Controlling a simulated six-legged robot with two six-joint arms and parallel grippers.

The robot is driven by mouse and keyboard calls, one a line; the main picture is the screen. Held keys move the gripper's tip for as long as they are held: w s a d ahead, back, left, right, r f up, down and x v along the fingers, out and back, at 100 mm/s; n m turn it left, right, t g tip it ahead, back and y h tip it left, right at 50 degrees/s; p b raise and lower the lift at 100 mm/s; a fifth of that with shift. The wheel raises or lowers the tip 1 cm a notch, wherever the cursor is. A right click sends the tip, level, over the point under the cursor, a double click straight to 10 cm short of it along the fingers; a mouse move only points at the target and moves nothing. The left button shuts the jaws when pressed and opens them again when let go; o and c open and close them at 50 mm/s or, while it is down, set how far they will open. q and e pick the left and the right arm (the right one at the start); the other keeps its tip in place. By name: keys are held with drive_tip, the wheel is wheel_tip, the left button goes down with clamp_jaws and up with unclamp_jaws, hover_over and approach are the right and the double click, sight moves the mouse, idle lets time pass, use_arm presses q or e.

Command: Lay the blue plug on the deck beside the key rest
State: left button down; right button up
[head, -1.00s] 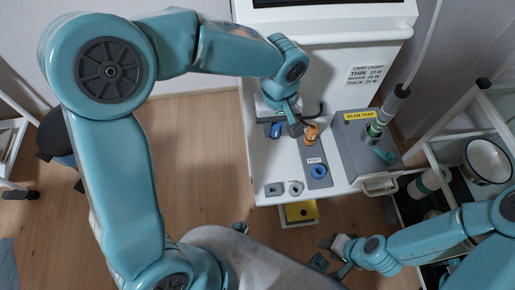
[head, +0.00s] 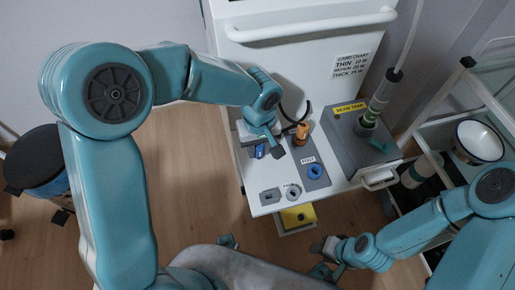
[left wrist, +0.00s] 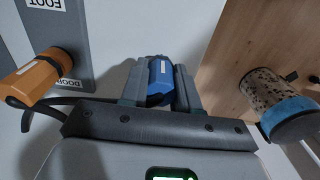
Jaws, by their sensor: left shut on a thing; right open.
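My left gripper (head: 262,150) is shut on the blue plug (head: 260,153), over the left part of the white deck (head: 250,178). In the left wrist view the plug (left wrist: 160,75) sits between both fingers, its lower end hidden by the gripper body. I cannot tell whether it touches the deck. A small grey plate with a dark opening (head: 270,196) lies at the deck's front left; it may be the key rest, but I cannot be sure. My right gripper (head: 319,260) is open and empty, low in front of the deck.
An orange plug (head: 302,130) stands on the grey socket panel, behind a blue ring (head: 314,171) marked FOOT. The grey beam trap box (head: 352,145) takes the right side. A yellow box (head: 297,217) is below the front edge.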

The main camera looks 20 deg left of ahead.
use_arm(q)
drive_tip(key=shift+f, duration=0.2)
drive_tip(key=c, duration=0.8)
unclamp_jaws()
drive_tip(key=shift+r, duration=0.3)
wheel_tip(320, 180, up, 11)
drive_tip(key=p, duration=0.3)
drive_tip(key=shift+a+r, duration=0.1)
drive_tip(key=shift+r, duration=0.3)
